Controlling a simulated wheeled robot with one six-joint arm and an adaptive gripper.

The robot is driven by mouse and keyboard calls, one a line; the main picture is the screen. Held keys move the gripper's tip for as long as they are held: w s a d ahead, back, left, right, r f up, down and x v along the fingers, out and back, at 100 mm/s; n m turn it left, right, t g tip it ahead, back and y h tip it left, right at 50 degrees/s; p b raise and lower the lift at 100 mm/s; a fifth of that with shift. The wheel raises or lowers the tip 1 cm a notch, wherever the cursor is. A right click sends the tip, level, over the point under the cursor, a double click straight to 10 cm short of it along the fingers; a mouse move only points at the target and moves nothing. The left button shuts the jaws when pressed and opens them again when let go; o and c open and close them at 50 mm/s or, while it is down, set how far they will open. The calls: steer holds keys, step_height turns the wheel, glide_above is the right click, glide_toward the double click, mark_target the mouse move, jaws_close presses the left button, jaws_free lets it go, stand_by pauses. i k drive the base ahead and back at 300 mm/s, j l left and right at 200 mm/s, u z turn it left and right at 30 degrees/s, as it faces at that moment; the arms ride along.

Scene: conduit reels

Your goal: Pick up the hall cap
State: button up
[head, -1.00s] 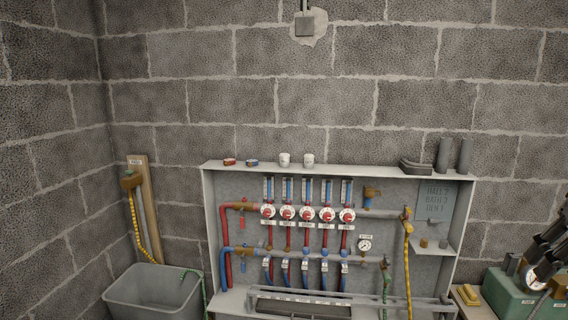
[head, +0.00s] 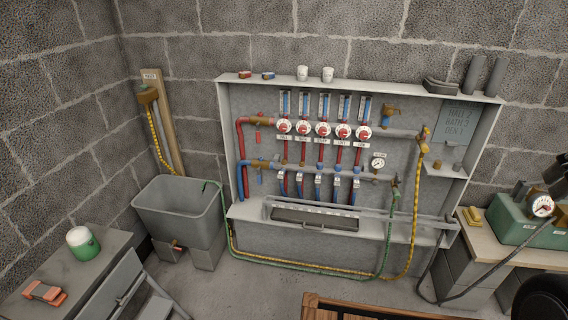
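A row of several round white dials with red centres, the manifold caps (head: 323,130), sits across the upper part of the open wall cabinet (head: 222,150) in the head view. Each has a small label below it. The labels are too small to read surely, so I cannot tell which cap is the hall one. A grey-green board (head: 461,122) at the cabinet's right reads roughly "HALL 2, BATH 3, DEN 1". My gripper cannot be made out in the head view.
Two white tubs (head: 303,73) stand on the cabinet top. A grey trough (head: 180,212) stands at left. A grey table (head: 75,275) holds a green-and-white pot (head: 83,243). A green pump box (head: 515,215) sits on the right bench. A wooden-edged frame (head: 335,305) shows at the bottom.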

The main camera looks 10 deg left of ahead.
mark_target(302, 70)
steer(key=i+j, duration=0.15)
steer(key=j, duration=0.2)
steer(key=i+j, duration=0.15)
steer(key=j, duration=0.25)
steer(key=i+j, duration=0.15)
steer(key=j, duration=0.2)
steer(key=i+j, duration=0.15)
steer(key=j, duration=0.25)
steer(key=i+j, duration=0.2)
steer(key=j, duration=0.15)
